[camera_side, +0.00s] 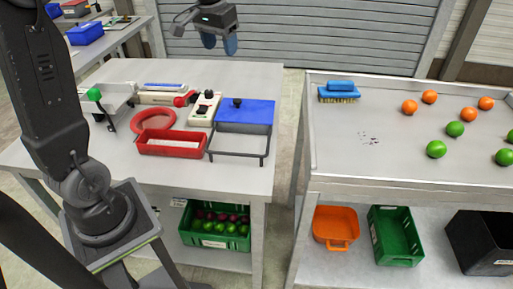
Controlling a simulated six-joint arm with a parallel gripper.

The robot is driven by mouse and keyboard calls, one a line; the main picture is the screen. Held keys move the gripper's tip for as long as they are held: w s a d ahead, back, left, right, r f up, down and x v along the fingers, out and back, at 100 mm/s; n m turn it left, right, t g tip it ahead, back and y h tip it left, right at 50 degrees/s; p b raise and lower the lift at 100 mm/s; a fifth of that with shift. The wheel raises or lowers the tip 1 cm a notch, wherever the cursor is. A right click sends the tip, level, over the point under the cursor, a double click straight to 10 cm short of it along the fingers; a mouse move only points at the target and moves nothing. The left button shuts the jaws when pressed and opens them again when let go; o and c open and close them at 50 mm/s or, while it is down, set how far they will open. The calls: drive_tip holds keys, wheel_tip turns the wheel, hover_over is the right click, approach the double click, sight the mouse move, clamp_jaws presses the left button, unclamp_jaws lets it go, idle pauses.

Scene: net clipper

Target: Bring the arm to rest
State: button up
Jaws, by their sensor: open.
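My gripper (222,46) hangs in the air at the top of the side view, above the back edge of the left table. Its two blue-grey fingertips point down with a gap between them, and nothing is held. It is well apart from the things on the table. My arm stands at the left, and part of it runs out of the picture at the top.
The left table (262,85) holds a red tray (172,149), a red ring (155,119), a blue-topped frame (245,112) and small devices. The right table (345,165) holds a blue brush (340,90), oranges (410,107) and green fruit (436,149). Crates stand below.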

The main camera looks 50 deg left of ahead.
drive_tip(key=s+d+f+m+t+h, duration=0.1)
drive_tip(key=s+d+f+m+t, duration=0.2)
drive_tip(key=s+d, duration=1.3)
drive_tip(key=s, duration=0.3)
drive_tip(key=shift+d+f+m, duration=0.3)
drive_tip(key=shift+d+f, duration=0.05)
drive_tip(key=shift+d, duration=0.05)
drive_tip(key=shift+s, duration=0.1)
